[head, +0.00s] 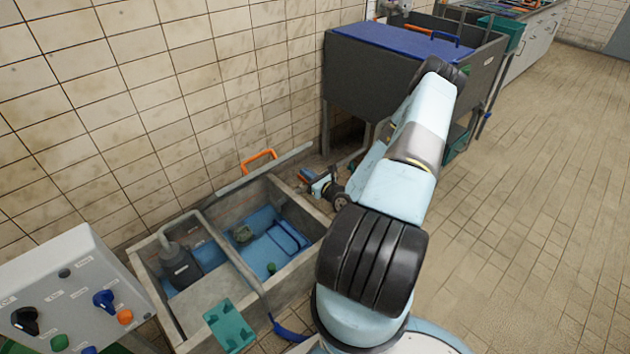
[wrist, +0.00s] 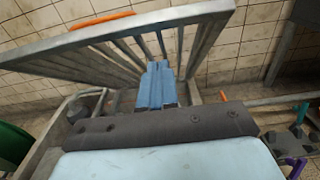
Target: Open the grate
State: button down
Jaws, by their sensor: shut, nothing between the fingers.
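The grate (wrist: 120,35) is a grey metal frame with bars, raised and tilted above the basin in the wrist view. An orange handle (wrist: 100,20) is on its top edge. In the head view the grate (head: 285,159) shows nearly edge-on at the basin's back, with the orange handle (head: 259,160) behind it. My gripper (wrist: 156,66) has its blue fingers shut and empty, pointing at the bars. Whether the fingertips touch the bars I cannot tell.
The open concrete basin (head: 137,262) has two compartments. It holds a dark bottle (head: 180,267) and blue items. A control panel (head: 75,285) stands at the left. A dark bin with a blue lid (head: 390,40) stands behind. The tiled floor at the right (head: 520,200) is clear.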

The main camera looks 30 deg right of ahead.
jog(key=shift+w+a+r, duration=0.15)
jog(key=shift+w+r, duration=0.3)
jog(key=shift+w, duration=0.3)
jog(key=shift+w+a+r, duration=0.15)
jog(key=shift+w+r, duration=0.35)
jog(key=shift+w, duration=0.25)
jog(key=shift+w+a+r, duration=0.15)
jog(key=shift+w+r, duration=0.3)
jog(key=shift+w, duration=0.3)
